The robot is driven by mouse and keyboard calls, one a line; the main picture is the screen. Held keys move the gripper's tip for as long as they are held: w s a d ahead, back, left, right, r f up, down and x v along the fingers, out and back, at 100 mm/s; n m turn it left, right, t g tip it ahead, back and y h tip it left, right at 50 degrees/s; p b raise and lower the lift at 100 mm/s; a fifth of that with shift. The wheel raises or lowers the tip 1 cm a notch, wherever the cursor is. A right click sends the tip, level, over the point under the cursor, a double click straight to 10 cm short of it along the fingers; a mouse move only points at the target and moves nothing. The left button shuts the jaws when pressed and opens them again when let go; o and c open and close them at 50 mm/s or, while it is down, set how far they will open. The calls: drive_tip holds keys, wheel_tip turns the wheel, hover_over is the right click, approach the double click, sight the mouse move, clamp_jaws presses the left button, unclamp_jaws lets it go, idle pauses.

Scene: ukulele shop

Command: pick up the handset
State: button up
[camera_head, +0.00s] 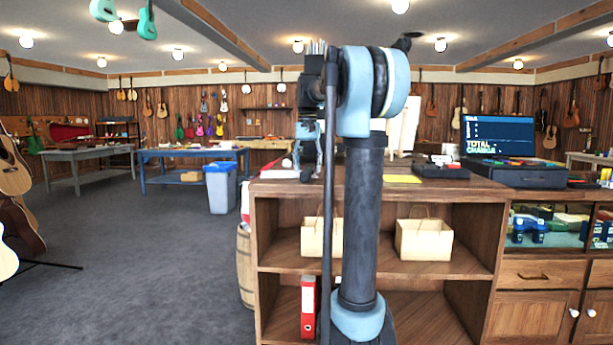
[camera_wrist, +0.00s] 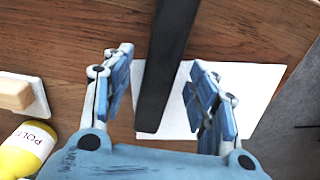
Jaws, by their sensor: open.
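In the wrist view a long, dark, straight-sided object (camera_wrist: 168,60) lies between my fingers, running from the top edge to a blunt end over a white sheet (camera_wrist: 255,95). It appears to be the handset, but its far end is cut off, so I cannot be sure. My gripper (camera_wrist: 160,72) is open, with one blue finger on each side of the object and gaps between. In the head view my gripper (camera_head: 309,160) points down at the left end of the wooden counter (camera_head: 280,187). My arm hides part of the counter there.
A yellow bottle (camera_wrist: 25,147) and a tan-and-white block (camera_wrist: 17,95) lie left of my gripper in the wrist view. On the counter to the right stand a black device (camera_head: 441,170) and a cash register (camera_head: 515,174) with a screen (camera_head: 497,135). Open floor (camera_head: 150,240) lies left.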

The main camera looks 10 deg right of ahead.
clamp_jaws()
